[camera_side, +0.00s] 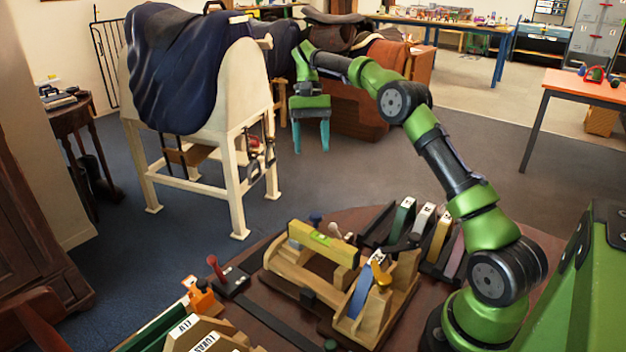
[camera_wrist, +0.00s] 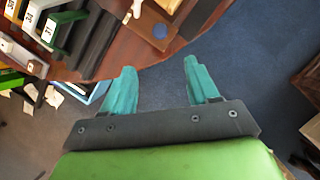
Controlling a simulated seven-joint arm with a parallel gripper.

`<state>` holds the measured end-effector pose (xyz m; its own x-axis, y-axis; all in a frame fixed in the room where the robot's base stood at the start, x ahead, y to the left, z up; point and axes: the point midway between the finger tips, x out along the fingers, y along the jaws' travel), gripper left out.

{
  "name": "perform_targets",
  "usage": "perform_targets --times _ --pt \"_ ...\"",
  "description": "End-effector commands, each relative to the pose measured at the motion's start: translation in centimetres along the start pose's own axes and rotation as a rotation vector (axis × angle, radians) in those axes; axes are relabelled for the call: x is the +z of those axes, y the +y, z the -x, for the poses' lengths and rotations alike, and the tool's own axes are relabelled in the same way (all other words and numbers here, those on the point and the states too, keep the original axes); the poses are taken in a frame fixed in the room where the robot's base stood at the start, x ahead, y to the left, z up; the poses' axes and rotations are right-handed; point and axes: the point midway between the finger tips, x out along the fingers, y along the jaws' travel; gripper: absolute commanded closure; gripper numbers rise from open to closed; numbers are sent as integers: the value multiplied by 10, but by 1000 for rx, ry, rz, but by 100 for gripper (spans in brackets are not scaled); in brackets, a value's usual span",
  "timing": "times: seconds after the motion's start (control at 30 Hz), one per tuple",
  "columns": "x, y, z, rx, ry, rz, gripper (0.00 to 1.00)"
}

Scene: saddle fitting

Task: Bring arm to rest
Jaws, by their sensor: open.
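My gripper (camera_side: 311,150) hangs pointing down in the side view, high above the floor and beyond the far edge of the round table. Its two teal fingers are apart with nothing between them. In the wrist view my gripper (camera_wrist: 152,82) also shows open and empty, with blue carpet and the table edge behind the fingertips. My green arm reaches up and left from the table's right side.
The round brown table (camera_side: 358,218) carries a wooden fixture (camera_side: 310,285) with a yellow-green level (camera_side: 321,239) on it. Several coloured labelled pieces stand in a dark rack (camera_side: 376,226). A cream saddle stand (camera_side: 232,190) with a dark blue cover (camera_side: 185,65) is left of my gripper.

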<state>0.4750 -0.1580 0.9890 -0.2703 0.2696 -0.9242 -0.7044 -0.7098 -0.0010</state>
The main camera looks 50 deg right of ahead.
Motion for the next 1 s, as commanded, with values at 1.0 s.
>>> perform_targets --times 1.0 --pt "202 4 -46 -162 615 388 40"
